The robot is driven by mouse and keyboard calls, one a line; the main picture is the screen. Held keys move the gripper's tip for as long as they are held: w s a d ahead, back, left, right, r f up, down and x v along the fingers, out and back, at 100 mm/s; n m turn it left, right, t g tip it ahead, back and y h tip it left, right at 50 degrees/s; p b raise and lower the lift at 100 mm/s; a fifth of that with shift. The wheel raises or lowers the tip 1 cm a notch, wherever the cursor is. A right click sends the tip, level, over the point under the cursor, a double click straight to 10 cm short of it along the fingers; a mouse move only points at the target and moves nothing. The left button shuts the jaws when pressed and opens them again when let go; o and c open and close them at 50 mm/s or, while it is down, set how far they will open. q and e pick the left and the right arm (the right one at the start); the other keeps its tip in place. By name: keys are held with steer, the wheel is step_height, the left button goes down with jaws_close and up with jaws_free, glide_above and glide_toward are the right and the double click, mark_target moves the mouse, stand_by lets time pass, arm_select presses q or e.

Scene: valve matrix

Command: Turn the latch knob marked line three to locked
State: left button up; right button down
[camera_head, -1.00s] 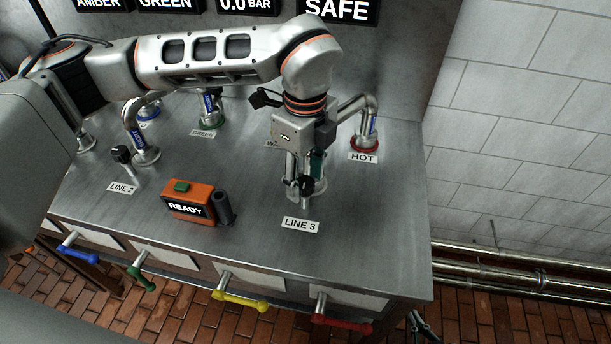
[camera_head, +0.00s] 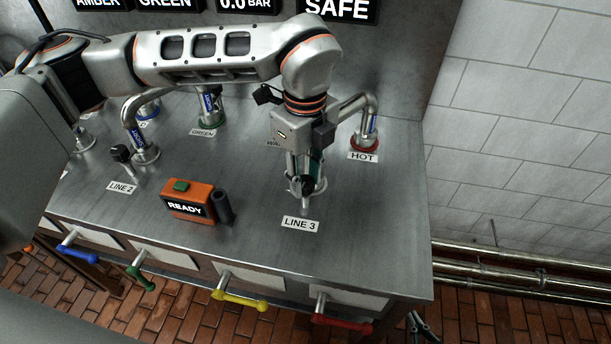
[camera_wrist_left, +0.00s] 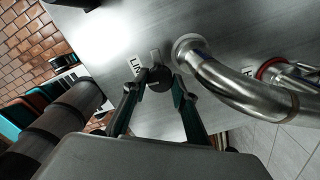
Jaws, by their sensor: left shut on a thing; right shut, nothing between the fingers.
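The LINE 3 latch knob (camera_head: 308,186) is a small black knob on the steel bench, behind the label LINE 3 (camera_head: 301,223). It also shows in the left wrist view (camera_wrist_left: 160,79), with a short grey bar beside it and the partly hidden label (camera_wrist_left: 136,67). My left gripper (camera_head: 304,180) points down from above and is shut on the knob. In the left wrist view its two teal-and-black fingers (camera_wrist_left: 165,84) lie on either side of the knob. My right gripper (camera_head: 426,327) is low, beside the bench's front right corner, partly cut off, shut and empty.
A bent steel pipe with a red collar, marked HOT (camera_head: 363,156), stands close right of my left gripper. An orange READY box (camera_head: 194,202) sits to the left. The LINE 2 knob (camera_head: 121,153) is further left. Coloured handles, one red (camera_head: 343,324), line the front edge.

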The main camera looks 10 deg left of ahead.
mark_target(305, 181)
arm_select(q)
steer(key=m, duration=0.8)
steer(key=shift+r+b, duration=0.1)
steer(key=shift+b, duration=0.25)
steer(key=m, duration=0.4)
steer(key=shift+m, duration=2.2)
steer(key=o, duration=1.1)
step_height(305, 181, up, 12)
